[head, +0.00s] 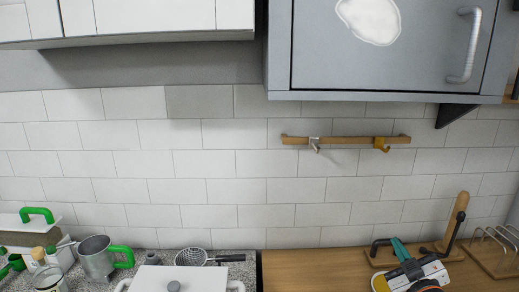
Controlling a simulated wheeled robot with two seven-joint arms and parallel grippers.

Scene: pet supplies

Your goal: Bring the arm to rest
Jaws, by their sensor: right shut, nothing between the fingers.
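My right gripper (412,269) shows small at the bottom edge of the head view, right of the middle, as a dark, white and yellow shape cut off by the frame. It is shut with nothing seen held in it. It appears over the wooden counter, below the wall rail; its height above the counter is hard to tell. A teal piece (400,249) shows right beside it, and I cannot tell what it belongs to. My left gripper is not in view.
The wooden counter (310,264) is clear left of the gripper. A wooden rack (490,252) stands right. A hook rail (345,140) and grey cabinet (420,60) are above.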

